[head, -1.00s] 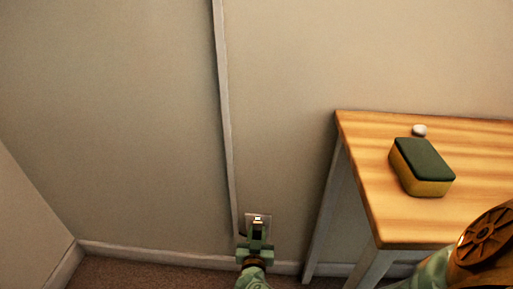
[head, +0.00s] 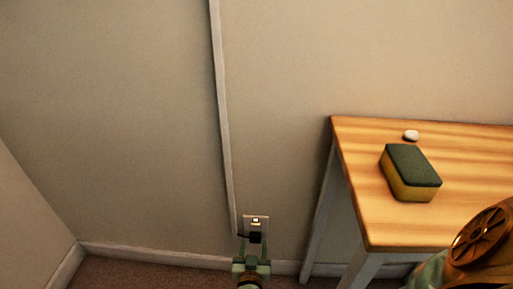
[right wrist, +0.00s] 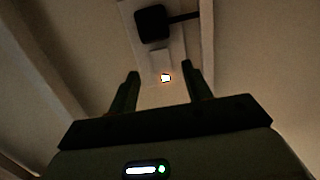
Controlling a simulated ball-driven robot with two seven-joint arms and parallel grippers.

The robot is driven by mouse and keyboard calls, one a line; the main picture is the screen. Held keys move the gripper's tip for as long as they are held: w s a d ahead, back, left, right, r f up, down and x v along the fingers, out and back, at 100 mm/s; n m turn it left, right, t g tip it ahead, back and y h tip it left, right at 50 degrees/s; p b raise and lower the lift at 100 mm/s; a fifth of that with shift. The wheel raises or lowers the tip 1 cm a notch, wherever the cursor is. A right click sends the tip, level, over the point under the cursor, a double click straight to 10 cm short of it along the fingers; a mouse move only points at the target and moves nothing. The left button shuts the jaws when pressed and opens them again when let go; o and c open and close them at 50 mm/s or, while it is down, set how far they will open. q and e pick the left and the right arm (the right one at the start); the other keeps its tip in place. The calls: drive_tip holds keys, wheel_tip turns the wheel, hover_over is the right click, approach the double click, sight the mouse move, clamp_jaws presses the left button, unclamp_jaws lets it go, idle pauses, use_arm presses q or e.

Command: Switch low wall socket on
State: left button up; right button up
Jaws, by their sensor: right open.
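The low wall socket (head: 263,222) is a pale plate on the wall just above the skirting. A black plug (head: 255,238) sits in its lower part, with a cable to the left. A small bright switch (head: 256,220) shows above the plug. In the right wrist view the switch (right wrist: 165,78) glows white with an orange edge, and the plug (right wrist: 152,23) is beyond it. My right gripper (head: 253,252) is just below the socket in the head view. My left gripper is not in view.
A wooden-topped table (head: 455,225) stands to the right of the socket, with a green and yellow sponge (head: 411,173) and a small white object (head: 411,135) on it. A pale conduit (head: 222,110) runs down the wall to the socket. The wall left of it is clear.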

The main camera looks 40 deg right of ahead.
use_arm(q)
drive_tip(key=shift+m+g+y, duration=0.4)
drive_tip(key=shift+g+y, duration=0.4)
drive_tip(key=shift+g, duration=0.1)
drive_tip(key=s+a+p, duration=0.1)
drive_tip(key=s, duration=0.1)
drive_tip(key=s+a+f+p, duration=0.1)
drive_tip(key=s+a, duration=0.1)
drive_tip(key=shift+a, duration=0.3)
use_arm(e)
drive_tip(key=v, duration=1.1)
drive_tip(key=shift+s+a, duration=0.2)
drive_tip(key=shift+s, duration=0.05)
